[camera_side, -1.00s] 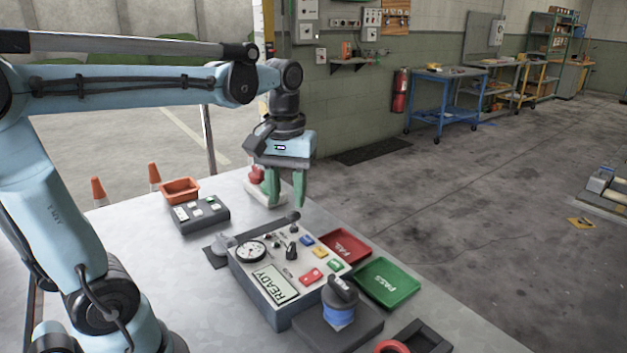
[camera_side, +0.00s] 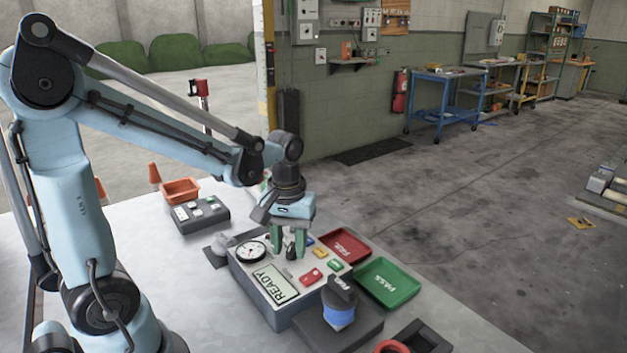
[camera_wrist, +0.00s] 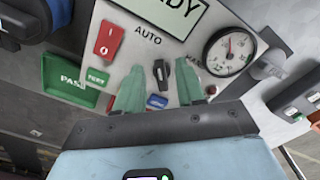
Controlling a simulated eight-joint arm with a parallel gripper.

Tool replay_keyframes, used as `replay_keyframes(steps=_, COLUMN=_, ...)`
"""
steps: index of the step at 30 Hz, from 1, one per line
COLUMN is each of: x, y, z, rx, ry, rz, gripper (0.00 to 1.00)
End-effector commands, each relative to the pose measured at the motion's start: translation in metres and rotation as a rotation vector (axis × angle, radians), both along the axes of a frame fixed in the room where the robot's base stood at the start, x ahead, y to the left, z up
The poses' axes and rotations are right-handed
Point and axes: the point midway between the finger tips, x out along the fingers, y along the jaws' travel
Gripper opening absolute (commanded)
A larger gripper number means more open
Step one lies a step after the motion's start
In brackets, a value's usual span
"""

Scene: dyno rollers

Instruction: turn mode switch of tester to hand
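The tester (camera_side: 292,319) is a grey box on the table with a READY display (camera_side: 268,284) and a round dial (camera_side: 251,251). Its mode switch is a small black knob, seen in the wrist view (camera_wrist: 161,72) below the word AUTO (camera_wrist: 148,40). The knob looks roughly upright in that view; its exact setting is too small to tell. In the wrist view my gripper (camera_wrist: 160,67) has one finger on each side of the knob; contact cannot be told.
Beside the knob are a red rocker (camera_wrist: 109,40), a green TEST button (camera_wrist: 97,77) and a blue button (camera_wrist: 157,102). A red FAIL tray (camera_side: 345,246) and a green PASS tray (camera_side: 388,282) lie right of the tester. A blue-and-black part (camera_side: 339,303) stands in front.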

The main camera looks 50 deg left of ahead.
Motion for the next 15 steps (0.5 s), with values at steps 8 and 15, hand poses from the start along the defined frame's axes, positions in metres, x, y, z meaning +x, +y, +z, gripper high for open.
replay_keyframes(steps=8, x=-0.0002, y=-0.0001, z=-0.0032, rx=0.0, ry=0.0, rz=0.0, gripper=0.38)
replay_keyframes(steps=15, x=-0.0001, y=0.0, z=-0.003, rx=0.0, ry=0.0, rz=0.0, gripper=0.15)
